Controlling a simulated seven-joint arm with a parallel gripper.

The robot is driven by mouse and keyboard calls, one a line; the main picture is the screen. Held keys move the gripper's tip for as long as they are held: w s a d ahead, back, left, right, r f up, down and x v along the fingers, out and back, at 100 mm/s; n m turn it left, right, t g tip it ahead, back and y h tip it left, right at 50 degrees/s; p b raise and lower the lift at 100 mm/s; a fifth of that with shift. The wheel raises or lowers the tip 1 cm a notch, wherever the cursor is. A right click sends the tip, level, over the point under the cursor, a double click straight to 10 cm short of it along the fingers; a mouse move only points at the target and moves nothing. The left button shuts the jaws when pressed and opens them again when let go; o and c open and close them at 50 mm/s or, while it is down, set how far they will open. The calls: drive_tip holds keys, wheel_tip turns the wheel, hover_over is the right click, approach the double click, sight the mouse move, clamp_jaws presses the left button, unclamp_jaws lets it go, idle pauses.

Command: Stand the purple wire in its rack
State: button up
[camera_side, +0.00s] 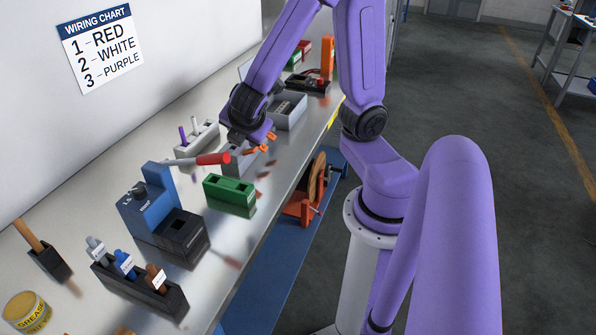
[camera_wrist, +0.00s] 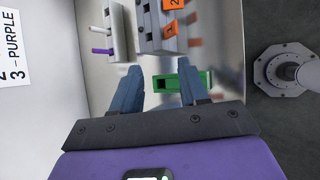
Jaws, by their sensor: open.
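The purple wire (camera_side: 183,135) stands upright beside a white wire (camera_side: 195,126) in a white block (camera_side: 205,137) near the wall. In the wrist view the purple wire (camera_wrist: 102,51) shows at upper left, beyond my left finger. A grey block (camera_wrist: 148,30) with orange number tags stands close by. It also shows in the side view (camera_side: 238,164), partly covered by my arm. I cannot tell which block is the purple wire's rack. In the side view my gripper (camera_side: 246,138) is above the bench by the grey block.
A green slotted block (camera_side: 230,194) stands at the bench edge, and a blue machine (camera_side: 160,205) with a red-handled lever (camera_side: 213,159) is close by. A black holder (camera_side: 140,286) with several labelled items stands nearer the camera. A grey tray (camera_side: 290,112) lies farther back.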

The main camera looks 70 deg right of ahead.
drive_tip(key=s+a+m+g+y, duration=0.2)
drive_tip(key=s+a, duration=0.3)
drive_tip(key=s, duration=0.3)
drive_tip(key=s+a+r+m+g+y, duration=0.1)
drive_tip(key=s+a+m+g+y, duration=0.1)
drive_tip(key=s+a+y, duration=0.3)
drive_tip(key=s+g, duration=0.1)
drive_tip(key=s, duration=0.2)
drive_tip(key=shift+s+r+m, duration=0.2)
drive_tip(key=shift+s+m, duration=0.05)
drive_tip(key=shift+m, duration=0.05)
idle(0.8)
